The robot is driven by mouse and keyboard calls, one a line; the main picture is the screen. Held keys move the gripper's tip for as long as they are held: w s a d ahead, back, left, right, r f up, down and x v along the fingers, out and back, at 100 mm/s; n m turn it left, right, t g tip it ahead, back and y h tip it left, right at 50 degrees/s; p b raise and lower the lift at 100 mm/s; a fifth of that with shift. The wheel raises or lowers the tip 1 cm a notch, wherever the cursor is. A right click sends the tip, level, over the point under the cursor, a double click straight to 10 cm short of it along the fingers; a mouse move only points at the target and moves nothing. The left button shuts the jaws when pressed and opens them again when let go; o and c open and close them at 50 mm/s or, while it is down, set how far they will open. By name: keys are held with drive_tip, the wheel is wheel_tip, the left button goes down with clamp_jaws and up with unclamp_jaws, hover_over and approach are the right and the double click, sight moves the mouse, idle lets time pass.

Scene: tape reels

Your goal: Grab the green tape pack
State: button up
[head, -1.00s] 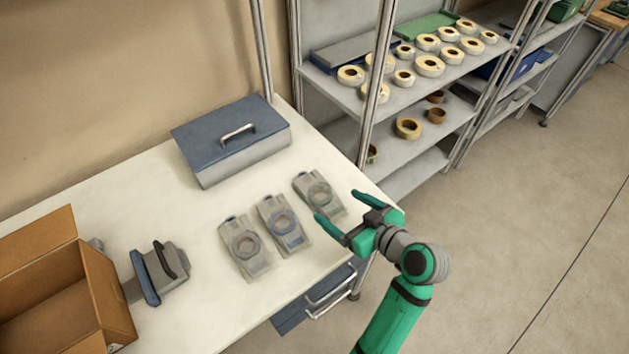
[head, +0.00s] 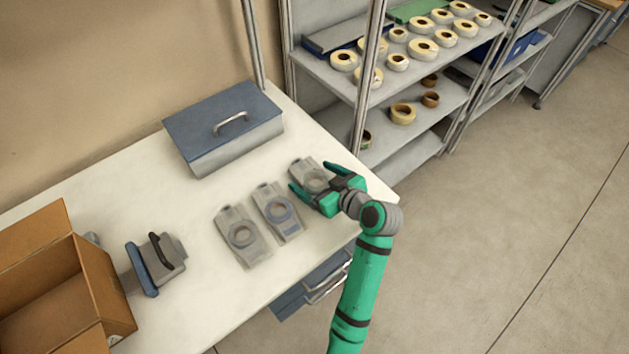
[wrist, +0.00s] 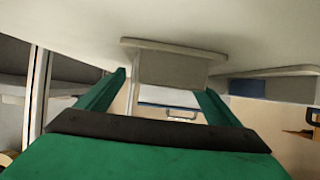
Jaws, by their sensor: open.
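Three grey tape packs, each with a round ring on top, lie in a row on the white table. The rightmost pack (head: 303,168) has a faintly greenish ring, which my gripper partly covers. The middle pack (head: 276,212) has a bluish ring and the left pack (head: 242,237) a grey one. My gripper (head: 311,178) is open at the rightmost pack, one finger on each side in the head view. In the wrist view a pale grey block (wrist: 170,68), apparently this pack, shows between the fingertips (wrist: 162,85). I cannot tell whether the fingers touch it.
A blue-lidded metal box (head: 225,125) stands behind the packs. A tape dispenser (head: 155,264) and an open cardboard box (head: 60,285) stand at the left. A metal shelf (head: 415,75) with several tape rolls is at the back right. The white table (head: 190,310) is clear in front.

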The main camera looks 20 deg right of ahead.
drive_tip(key=shift+w+f, duration=0.1)
drive_tip(key=shift+w, duration=0.05)
drive_tip(key=c, duration=1.2)
drive_tip(key=shift+r, duration=0.2)
